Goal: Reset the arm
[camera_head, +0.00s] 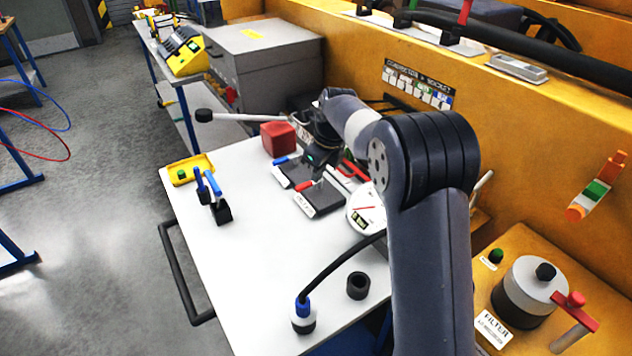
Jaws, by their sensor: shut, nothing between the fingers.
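My gripper (317,168) hangs from my arm over the white table (240,262), above dark castings with white labels. One casting (321,199) with a red part lies just below and in front of it. Another casting (288,174) with a blue part lies to its left. The fingers are shut and I see nothing held between them. My arm reaches from the lower right to the back of the table and hides part of the items there. Whether the fingertips touch a casting cannot be told.
A red block (278,139) stands behind. A round dial gauge (366,208) sits to the right. A yellow tray (190,169) and a blue-handled stand (216,200) are at left. A blue-and-white plug (303,317) and black ring (358,285) are in front. The table's left middle is clear.

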